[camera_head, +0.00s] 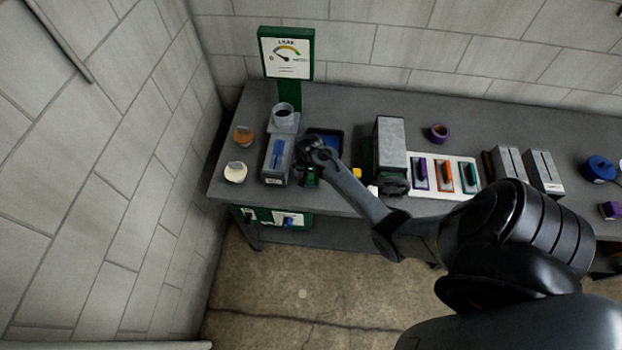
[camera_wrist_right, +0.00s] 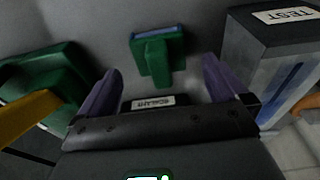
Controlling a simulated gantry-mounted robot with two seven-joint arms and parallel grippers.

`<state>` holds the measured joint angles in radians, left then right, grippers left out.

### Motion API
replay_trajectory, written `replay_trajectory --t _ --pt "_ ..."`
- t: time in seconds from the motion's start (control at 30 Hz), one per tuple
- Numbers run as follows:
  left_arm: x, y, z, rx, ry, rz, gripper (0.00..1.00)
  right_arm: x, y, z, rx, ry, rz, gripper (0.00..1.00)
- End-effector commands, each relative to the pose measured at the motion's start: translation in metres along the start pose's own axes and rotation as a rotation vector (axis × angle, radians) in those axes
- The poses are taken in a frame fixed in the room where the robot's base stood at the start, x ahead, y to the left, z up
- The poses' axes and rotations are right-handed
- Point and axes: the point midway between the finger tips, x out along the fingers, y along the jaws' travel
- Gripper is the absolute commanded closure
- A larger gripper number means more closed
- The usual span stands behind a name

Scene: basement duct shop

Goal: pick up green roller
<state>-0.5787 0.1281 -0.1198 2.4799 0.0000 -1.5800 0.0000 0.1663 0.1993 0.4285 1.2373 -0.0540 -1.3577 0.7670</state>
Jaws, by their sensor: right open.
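A green T-shaped piece with a blue strip along its top, which looks like the green roller (camera_wrist_right: 153,58), stands beyond and between the fingertips of my right gripper (camera_wrist_right: 162,68) in the right wrist view. The gripper is open, and a gap shows between the piece and both fingers. In the head view my right gripper (camera_head: 309,172) is low over the bench, left of centre, with green showing by it; the wrist partly hides this spot. My left gripper is not in view.
The grey TEST box (camera_wrist_right: 270,65) stands close on the right in the wrist view. A green block (camera_wrist_right: 40,78) with a yellow part is close on the left. In the head view, a white tray (camera_head: 443,195) holds purple, orange and teal pieces, right of a grey machine (camera_head: 389,140).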

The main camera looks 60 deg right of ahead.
Motion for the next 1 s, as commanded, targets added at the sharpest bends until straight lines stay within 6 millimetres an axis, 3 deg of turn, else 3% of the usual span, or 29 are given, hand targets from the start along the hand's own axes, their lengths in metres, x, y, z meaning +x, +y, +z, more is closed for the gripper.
replay_trajectory --t 0.33,0.7,1.0 --pt "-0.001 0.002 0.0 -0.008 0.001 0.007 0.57 0.038 0.0 0.0 0.0 -0.001 0.003 0.0" --pt "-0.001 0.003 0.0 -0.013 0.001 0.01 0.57 0.044 0.0 0.0 -0.001 0.001 0.001 0.02" --pt "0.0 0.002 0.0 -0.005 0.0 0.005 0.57 0.044 0.0 0.0 -0.001 0.001 0.002 0.47"
